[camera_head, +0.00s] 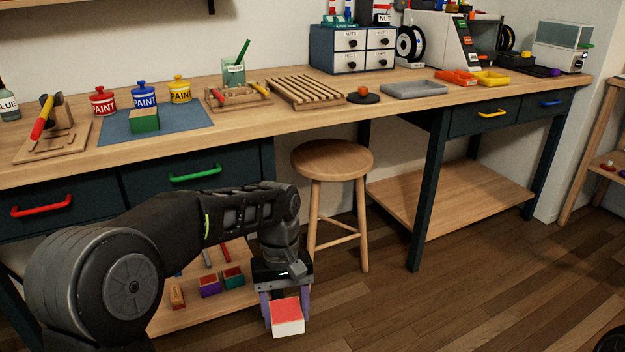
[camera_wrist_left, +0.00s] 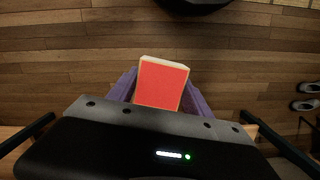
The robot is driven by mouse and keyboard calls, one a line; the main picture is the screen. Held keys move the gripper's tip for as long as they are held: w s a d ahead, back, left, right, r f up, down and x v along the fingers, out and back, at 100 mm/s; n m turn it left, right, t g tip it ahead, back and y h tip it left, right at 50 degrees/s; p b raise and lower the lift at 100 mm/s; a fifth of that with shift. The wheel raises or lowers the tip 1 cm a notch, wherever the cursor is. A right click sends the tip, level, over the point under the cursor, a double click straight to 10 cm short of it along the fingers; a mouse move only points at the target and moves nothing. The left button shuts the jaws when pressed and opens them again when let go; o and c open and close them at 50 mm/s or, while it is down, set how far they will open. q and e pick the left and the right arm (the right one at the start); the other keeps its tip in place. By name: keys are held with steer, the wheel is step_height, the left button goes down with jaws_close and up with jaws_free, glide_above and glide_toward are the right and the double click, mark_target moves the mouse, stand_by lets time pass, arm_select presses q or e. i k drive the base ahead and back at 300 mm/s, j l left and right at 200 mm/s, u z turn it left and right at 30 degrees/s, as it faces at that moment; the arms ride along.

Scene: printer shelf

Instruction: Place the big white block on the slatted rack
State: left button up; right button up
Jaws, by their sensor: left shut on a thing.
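The big white block (camera_head: 288,326) has a red top face and white sides. My left gripper (camera_head: 287,306) is shut on it, with purple fingers at its two sides. It is held in the air in front of the bench, low and near the lower shelf. In the left wrist view the block (camera_wrist_left: 161,83) shows its red face between the purple fingers (camera_wrist_left: 160,100). The slatted rack (camera_head: 306,90) lies on the bench top, right of the green cup, and its slats are bare. My right gripper is not seen.
The rack stands between a wooden tray with tools (camera_head: 238,104) and a dark round coaster with a red-orange item (camera_head: 363,96). A stool (camera_head: 331,160) stands in front of the bench. Several small blocks (camera_head: 209,286) sit on the lower shelf beside my left gripper.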

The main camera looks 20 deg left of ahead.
mark_target(303, 85)
steer(key=z, duration=1.1)
steer(key=i+j, duration=0.1)
steer(key=j, duration=0.3)
steer(key=i+j, duration=0.1)
steer(key=j, duration=0.25)
steer(key=i+j, duration=0.1)
steer(key=j, duration=0.3)
steer(key=i+j, duration=0.1)
steer(key=j, duration=0.25)
steer(key=i+j, duration=0.15)
steer(key=j, duration=0.25)
